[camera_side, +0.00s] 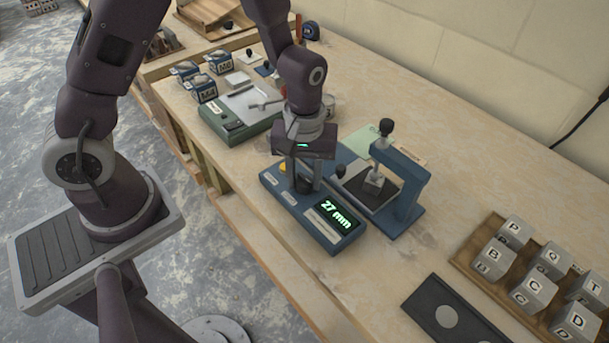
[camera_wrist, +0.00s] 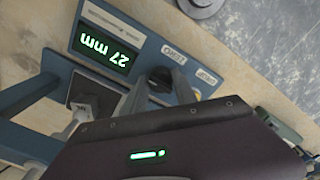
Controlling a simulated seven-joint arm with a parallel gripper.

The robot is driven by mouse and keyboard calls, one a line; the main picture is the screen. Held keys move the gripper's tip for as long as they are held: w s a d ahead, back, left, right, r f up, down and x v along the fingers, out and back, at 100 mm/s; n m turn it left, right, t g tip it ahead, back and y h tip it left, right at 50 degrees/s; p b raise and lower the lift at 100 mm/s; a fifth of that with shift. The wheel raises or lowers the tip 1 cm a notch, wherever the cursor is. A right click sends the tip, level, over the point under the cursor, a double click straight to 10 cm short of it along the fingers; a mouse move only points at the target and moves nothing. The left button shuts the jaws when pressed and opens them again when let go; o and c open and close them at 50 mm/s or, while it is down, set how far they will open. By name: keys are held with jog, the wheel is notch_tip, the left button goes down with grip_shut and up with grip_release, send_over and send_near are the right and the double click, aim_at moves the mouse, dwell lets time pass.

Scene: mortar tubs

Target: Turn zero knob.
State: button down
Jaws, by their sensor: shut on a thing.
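The blue gauge box (camera_side: 325,240) stands on the bench with its green display (camera_side: 338,218) reading 27 mm. In the wrist view the display (camera_wrist: 105,47) appears upside down. The dark zero knob (camera_wrist: 158,76) is beside the label ZERO (camera_wrist: 173,54). My gripper (camera_side: 303,186) points down over the box and is shut on the zero knob, with one finger on each side. In the wrist view my gripper (camera_wrist: 162,90) hides part of the knob, so its turn angle cannot be told.
A blue C-shaped stand (camera_side: 410,185) with a black-topped plunger is close right of my gripper. A green scale-like box (camera_side: 232,130) and labelled tubs (camera_side: 203,90) stand behind. Lettered cubes (camera_side: 533,292) and a dark plate (camera_side: 425,300) are at the right. Bare bench lies between.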

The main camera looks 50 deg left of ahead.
aim_at(304, 177)
jog(key=m, duration=0.4)
jog(key=shift+m, duration=2.2)
jog(key=c, duration=1)
grip_release()
notch_tip(304, 177, up, 7)
jog(key=shift+r, duration=0.1)
